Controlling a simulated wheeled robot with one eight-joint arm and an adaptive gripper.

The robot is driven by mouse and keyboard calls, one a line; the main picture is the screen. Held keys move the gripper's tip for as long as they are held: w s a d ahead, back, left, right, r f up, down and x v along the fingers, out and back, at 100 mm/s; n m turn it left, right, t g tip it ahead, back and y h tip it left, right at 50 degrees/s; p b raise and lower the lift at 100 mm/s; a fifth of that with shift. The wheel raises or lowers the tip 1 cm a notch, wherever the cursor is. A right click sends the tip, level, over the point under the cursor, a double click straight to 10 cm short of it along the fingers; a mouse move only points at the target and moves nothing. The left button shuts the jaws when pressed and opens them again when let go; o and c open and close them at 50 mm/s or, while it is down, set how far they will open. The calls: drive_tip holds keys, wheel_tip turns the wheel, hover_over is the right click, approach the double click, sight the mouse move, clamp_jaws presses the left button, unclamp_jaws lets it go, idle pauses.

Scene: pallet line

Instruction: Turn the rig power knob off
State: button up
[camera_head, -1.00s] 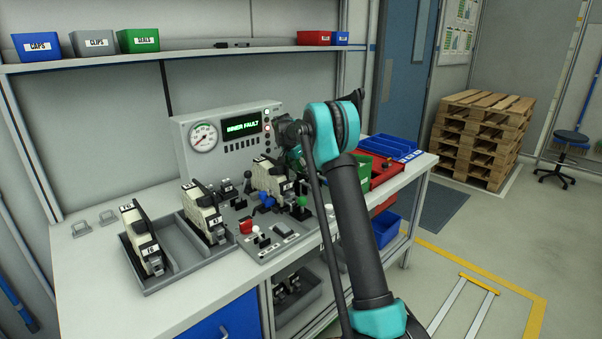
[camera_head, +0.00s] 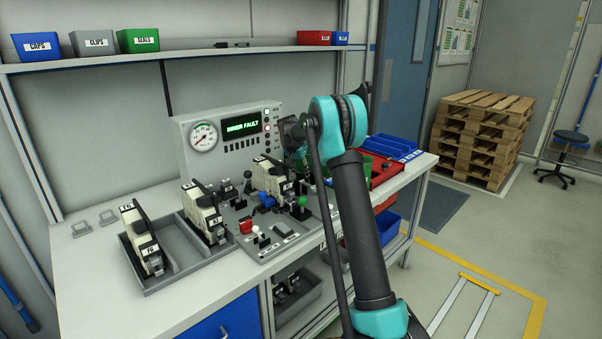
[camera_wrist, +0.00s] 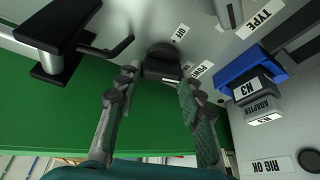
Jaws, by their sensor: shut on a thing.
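The rig power knob (camera_wrist: 163,62) is a dark round knob on the grey rig panel, in the upper middle of the wrist view. Labels reading OFF (camera_wrist: 181,33) and POWER (camera_wrist: 202,68) sit beside it. My gripper (camera_wrist: 158,82) is shut on the knob, with a finger on either side of it. The knob's exact pointing direction is hard to read. In the head view my arm hides the knob and most of the gripper. The rig display (camera_head: 242,124) there shows green text that appears to read MINER FAULT.
A black handle on a post (camera_wrist: 85,50) stands left of the knob in the wrist view. A blue holder with a labelled block (camera_wrist: 252,80) is close on the right. In the head view, a breaker tray (camera_head: 172,284) stands left of the rig, with red and blue bins at right.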

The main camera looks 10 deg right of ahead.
drive_tip(key=n+y, duration=0.1)
drive_tip(key=n, duration=0.2)
drive_tip(key=n+t+y, duration=0.1)
drive_tip(key=n, duration=0.3)
drive_tip(key=shift+y, duration=0.4)
drive_tip(key=n+y, duration=0.1)
drive_tip(key=n, duration=0.2)
drive_tip(key=shift+n, duration=0.4)
drive_tip(key=shift+n+g+y, duration=0.4)
drive_tip(key=shift+n+y, duration=0.5)
drive_tip(key=shift+n, duration=1)
drive_tip(key=o, duration=1.2)
drive_tip(key=shift+c, duration=0.2)
drive_tip(key=v, duration=1.2)
